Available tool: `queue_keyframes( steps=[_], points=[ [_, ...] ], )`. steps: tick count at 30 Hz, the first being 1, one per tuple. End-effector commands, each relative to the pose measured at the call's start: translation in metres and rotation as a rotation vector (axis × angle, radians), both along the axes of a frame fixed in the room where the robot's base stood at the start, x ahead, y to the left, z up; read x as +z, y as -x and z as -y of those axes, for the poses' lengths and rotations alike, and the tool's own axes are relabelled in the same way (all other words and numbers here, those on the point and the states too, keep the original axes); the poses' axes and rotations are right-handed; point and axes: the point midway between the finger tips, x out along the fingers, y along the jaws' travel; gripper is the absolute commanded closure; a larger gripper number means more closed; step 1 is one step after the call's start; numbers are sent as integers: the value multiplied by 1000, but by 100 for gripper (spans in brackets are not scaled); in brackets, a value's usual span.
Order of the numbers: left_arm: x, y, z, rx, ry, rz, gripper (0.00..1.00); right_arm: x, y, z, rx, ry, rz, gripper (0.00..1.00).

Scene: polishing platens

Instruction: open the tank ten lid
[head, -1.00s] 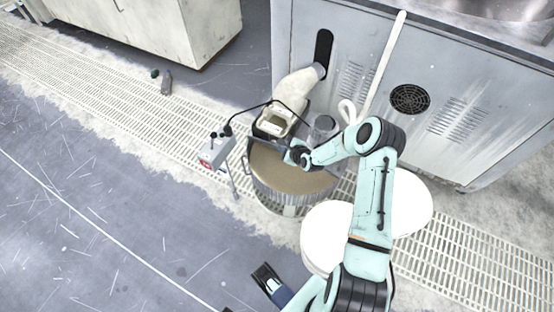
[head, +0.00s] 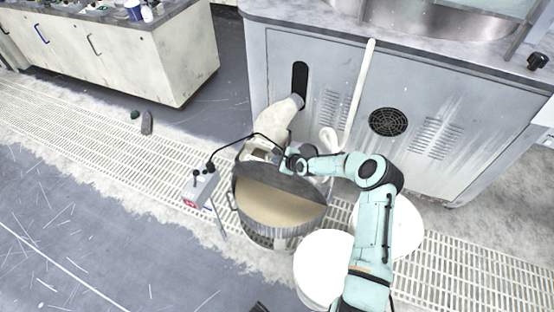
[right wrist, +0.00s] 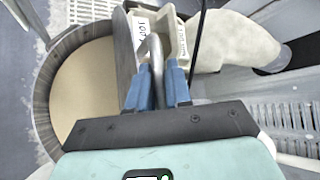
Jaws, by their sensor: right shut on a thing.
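The tank (head: 283,232) is a round grey drum with tan contents, standing on the floor grating. Its dark half lid (head: 268,178) stands raised along the middle of the drum, its dark face towards me. In the right wrist view the lid (right wrist: 124,55) shows nearly edge-on beside the open tan half. My right gripper (head: 290,164) is at the lid's top edge. In the right wrist view its blue fingers (right wrist: 158,92) are shut on the lid's bent metal handle (right wrist: 156,58). A dark tip (head: 258,307) at the bottom edge seems to be my left gripper, mostly cut off.
A pale duct (head: 275,122) runs from behind the lid to the grey cabinet (head: 270,75). A small grey control box (head: 198,190) with a cable stands left of the drum. White round lids (head: 322,262) are at the right, partly behind my arm.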

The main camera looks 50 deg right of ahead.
Motion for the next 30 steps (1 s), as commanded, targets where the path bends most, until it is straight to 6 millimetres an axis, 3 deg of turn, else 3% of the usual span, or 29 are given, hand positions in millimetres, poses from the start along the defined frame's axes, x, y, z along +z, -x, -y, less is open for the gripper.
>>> queue_keyframes(
  steps=[5, 6, 8, 20, 30],
  points=[
    [0, 0, 0, 0, 0, 0, 57, 0, 0, 0, 0, 1, 0, 100],
    [0, 0, 0, 0, 0, 0, 57, 0, 0, 0, 0, 1, 0, 78],
    [0, 0, 0, 0, 0, 0, 57, 0, 0, 0, -1, 1, 1, 62],
    [2, 1, 0, -1, 0, -2, 57, 5, 6, -1, -1, 1, 0, 62],
    [17, 7, 0, -6, 3, -24, 57, 46, 61, -13, -3, -2, -2, 62]
  ],
)
